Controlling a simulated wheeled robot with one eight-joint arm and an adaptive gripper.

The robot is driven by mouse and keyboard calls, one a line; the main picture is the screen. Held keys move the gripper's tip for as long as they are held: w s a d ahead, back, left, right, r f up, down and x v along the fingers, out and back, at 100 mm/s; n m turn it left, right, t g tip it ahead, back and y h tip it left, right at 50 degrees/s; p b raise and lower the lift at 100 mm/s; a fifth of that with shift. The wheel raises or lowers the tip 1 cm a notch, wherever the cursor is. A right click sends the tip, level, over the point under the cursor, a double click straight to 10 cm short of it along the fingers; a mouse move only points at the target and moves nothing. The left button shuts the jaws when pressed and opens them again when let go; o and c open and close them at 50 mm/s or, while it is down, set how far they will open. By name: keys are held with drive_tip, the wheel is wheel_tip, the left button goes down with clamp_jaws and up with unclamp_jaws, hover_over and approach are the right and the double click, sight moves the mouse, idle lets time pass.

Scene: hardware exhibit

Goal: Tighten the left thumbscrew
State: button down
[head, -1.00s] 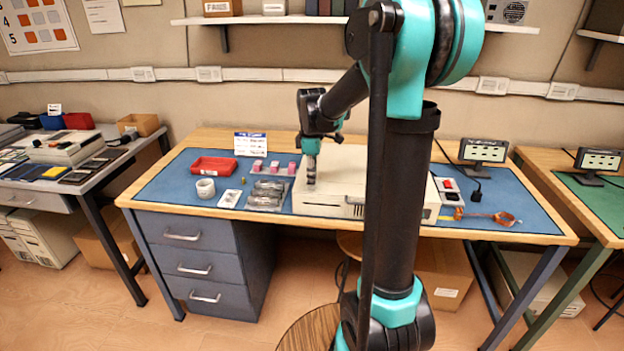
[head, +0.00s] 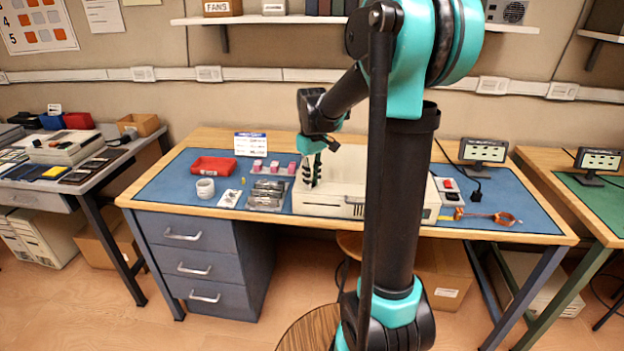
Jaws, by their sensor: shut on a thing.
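A beige computer case (head: 345,178) lies flat on the blue mat of the middle bench. My gripper (head: 311,184) points straight down at the left part of the case, its two dark fingers seen side by side. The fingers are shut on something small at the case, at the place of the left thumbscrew. The thumbscrew itself is hidden between the fingertips and too small to make out.
Left of the case are a red tray (head: 213,166), a white roll (head: 205,188), bagged parts (head: 266,194) and small pink-topped boxes (head: 274,167).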

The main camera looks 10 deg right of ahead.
drive_tip(key=m, duration=1.3)
drive_tip(key=shift+m, duration=0.4)
drive_tip(key=m, duration=1.3)
drive_tip(key=shift+m, duration=0.3)
drive_tip(key=c, duration=1.4)
unclamp_jaws()
drive_tip(key=shift+c, duration=0.2)
drive_tip(key=shift+r, duration=0.1)
wheel_tip(320, 180, up, 12)
